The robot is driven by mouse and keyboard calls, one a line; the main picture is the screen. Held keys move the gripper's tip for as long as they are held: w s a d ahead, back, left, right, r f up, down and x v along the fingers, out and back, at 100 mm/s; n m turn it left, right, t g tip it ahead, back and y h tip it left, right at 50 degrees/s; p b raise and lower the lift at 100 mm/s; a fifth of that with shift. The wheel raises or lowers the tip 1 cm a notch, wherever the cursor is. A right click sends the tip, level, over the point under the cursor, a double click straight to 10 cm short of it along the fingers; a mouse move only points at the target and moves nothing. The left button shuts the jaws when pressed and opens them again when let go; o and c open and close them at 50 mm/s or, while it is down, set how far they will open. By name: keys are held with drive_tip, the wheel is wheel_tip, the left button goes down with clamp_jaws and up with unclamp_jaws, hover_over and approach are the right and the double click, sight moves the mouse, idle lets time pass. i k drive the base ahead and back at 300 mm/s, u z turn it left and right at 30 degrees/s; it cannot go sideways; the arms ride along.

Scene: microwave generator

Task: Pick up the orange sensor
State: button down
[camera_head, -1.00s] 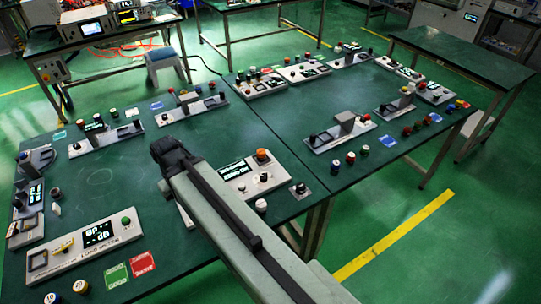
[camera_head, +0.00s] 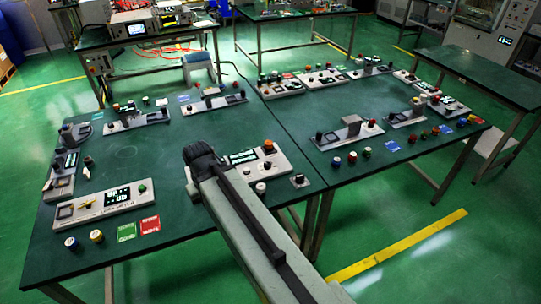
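A small orange-topped round piece (camera_head: 268,146) stands at the back right of a grey instrument panel (camera_head: 279,166) on the near table. It is the clearest orange piece, but I cannot tell for sure that it is the orange sensor. My arm reaches in from the bottom and ends in a black joint (camera_head: 203,158) in front of the panel's left part, to the left of the orange-topped piece and apart from it in the picture. My gripper's fingers do not show, so their opening and any contact are hidden.
Several panels with knobs and displays stand around the near table (camera_head: 135,175) and the right table (camera_head: 320,105). A green card (camera_head: 126,232) and a red card (camera_head: 151,224) lie at the near edge. The near table's middle left is mostly clear. A yellow floor line (camera_head: 400,245) runs at right.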

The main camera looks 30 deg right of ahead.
sight(268, 144)
drive_tip(key=z, duration=0.9)
drive_tip(key=i, duration=1)
drive_tip(key=u, duration=0.05)
drive_tip(key=k, duration=0.5)
drive_tip(key=u, duration=4)
drive_tip(key=k, duration=0.4)
drive_tip(key=z, duration=0.05)
